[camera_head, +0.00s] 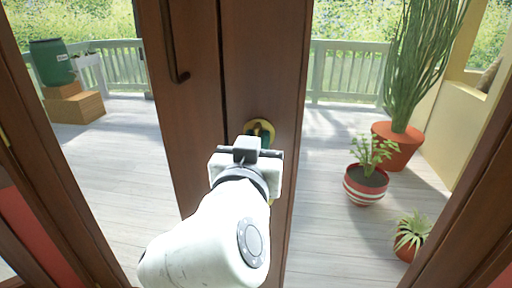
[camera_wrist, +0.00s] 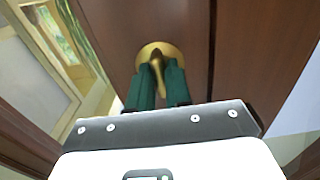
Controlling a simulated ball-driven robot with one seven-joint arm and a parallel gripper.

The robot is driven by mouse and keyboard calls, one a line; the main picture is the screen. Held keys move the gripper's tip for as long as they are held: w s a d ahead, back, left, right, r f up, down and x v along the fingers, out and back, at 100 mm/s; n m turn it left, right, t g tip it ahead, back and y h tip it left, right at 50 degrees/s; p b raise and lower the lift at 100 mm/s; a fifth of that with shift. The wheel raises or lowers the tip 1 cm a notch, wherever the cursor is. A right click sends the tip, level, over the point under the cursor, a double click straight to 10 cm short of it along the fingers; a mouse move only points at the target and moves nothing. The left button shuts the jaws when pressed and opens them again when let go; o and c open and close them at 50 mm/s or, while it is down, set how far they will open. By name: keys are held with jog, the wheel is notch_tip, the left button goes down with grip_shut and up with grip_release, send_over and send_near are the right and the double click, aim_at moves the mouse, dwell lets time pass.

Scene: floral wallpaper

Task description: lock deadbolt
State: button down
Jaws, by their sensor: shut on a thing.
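The deadbolt (camera_head: 259,127) is a round brass plate on the brown door, below and to the right of the dark bar handle. In the wrist view the deadbolt's brass plate (camera_wrist: 148,52) carries a brass thumb-turn (camera_wrist: 158,72) that points down the picture. My gripper (camera_head: 262,137) is at the deadbolt, and its arm hides the lower part of the door. In the wrist view its two green fingers (camera_wrist: 159,74) are closed around the thumb-turn, one on each side.
The dark bar handle (camera_head: 172,50) is up and left of the deadbolt on the door. Through the glass are a deck, a railing (camera_head: 345,70), and potted plants such as a striped pot (camera_head: 364,191) at right. A green barrel (camera_head: 50,62) stands at left.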

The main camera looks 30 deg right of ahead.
jog(key=shift+f, duration=0.1)
jog(key=c, duration=1.1)
grip_release()
jog(key=shift+c, duration=0.2)
jog(key=v, duration=1)
jog(key=shift+s+a, duration=0.25)
jog(key=shift+s, duration=0.05)
